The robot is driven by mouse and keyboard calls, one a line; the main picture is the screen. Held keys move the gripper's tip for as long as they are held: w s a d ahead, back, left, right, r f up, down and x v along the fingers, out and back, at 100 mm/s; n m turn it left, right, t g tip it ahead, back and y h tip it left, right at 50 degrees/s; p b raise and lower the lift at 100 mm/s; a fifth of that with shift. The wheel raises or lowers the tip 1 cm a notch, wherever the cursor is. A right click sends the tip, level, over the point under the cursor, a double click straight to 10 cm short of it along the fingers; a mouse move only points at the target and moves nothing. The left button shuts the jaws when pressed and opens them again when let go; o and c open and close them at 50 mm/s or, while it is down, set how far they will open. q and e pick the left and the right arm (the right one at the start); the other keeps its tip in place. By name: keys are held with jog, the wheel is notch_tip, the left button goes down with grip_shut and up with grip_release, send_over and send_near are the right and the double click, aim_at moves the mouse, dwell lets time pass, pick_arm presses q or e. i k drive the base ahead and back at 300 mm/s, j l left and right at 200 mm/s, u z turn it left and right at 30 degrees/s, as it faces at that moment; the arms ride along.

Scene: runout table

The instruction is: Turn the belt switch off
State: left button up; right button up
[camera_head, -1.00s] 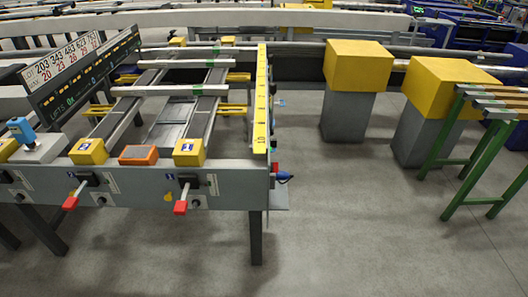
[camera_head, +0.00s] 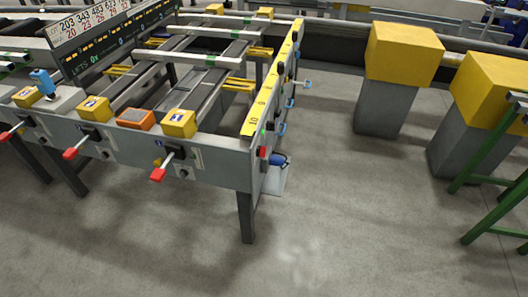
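The runout table (camera_head: 215,165) stands at the left and centre with its grey front panel towards me. Levers with red tips stick out of this panel: a right one (camera_head: 158,174), a middle one (camera_head: 70,153) and one near the left edge (camera_head: 8,133). On the table's right end face sit a small red part (camera_head: 263,152) and a blue plug-like part (camera_head: 277,160), with several blue-handled levers farther back. I cannot tell which of these is the belt switch or read its setting. Neither of my grippers is in view.
A yellow-topped grey block (camera_head: 402,55) stands right of the table, with another yellow-topped block (camera_head: 492,90) beside it. A green-legged stand (camera_head: 490,180) is at the right edge. The grey floor (camera_head: 350,220) in front and right of the table is free.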

aim_at(262, 151)
jog(key=u, duration=0.25)
jog(key=i+l+u, duration=0.15)
jog(key=u, duration=0.3)
jog(key=i+l+u, duration=0.1)
jog(key=l+u, duration=0.6)
jog(key=u, duration=0.2)
jog(key=l+u, duration=0.4)
jog(key=i+j, duration=0.05)
